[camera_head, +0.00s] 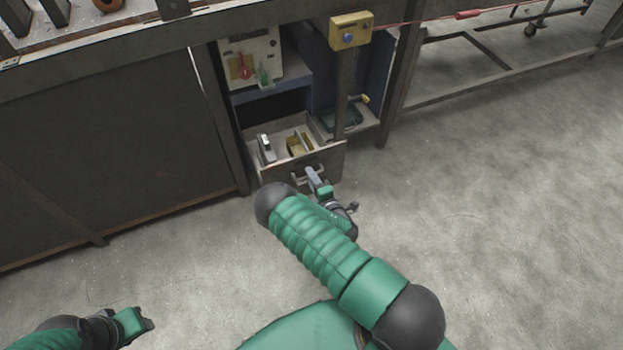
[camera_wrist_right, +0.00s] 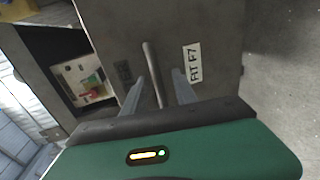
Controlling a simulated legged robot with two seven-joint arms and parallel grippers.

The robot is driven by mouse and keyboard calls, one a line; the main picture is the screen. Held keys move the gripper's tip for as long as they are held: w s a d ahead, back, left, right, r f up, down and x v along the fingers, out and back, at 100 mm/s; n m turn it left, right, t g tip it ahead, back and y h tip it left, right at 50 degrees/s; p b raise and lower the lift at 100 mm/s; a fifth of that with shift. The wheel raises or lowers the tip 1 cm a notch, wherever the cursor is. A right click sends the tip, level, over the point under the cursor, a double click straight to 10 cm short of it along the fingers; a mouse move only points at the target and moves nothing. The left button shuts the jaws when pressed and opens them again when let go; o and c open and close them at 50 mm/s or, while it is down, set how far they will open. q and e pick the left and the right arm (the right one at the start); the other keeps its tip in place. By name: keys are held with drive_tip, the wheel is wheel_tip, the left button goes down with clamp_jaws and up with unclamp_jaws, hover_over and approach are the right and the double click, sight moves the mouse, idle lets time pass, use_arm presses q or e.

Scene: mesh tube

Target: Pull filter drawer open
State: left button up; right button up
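The filter drawer (camera_head: 325,161) is in the low cabinet and stands partly out, with its inside showing from above. Its grey front also fills the middle of the right wrist view (camera_wrist_right: 215,50), with a white label. The bar handle (camera_wrist_right: 151,70) is on that front. My right gripper (camera_head: 318,180) is at the handle. In the wrist view its two fingers (camera_wrist_right: 160,90) lie on either side of the bar, with a clear gap on the right side, so it is open. My left gripper (camera_head: 140,322) is low at the left, far from the drawer; its fingers are not clear.
Several small items (camera_head: 292,145) lie in the drawer. A white panel with a red part (camera_head: 250,60) is above it in the cabinet. A yellow box (camera_head: 351,30) is on the post at the upper right. The concrete floor (camera_head: 500,200) in front is clear.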

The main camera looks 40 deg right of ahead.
drive_tip(key=p+v, duration=0.5)
drive_tip(key=v, duration=1.1)
drive_tip(key=shift+s, duration=0.4)
drive_tip(key=shift+w+r, duration=0.15)
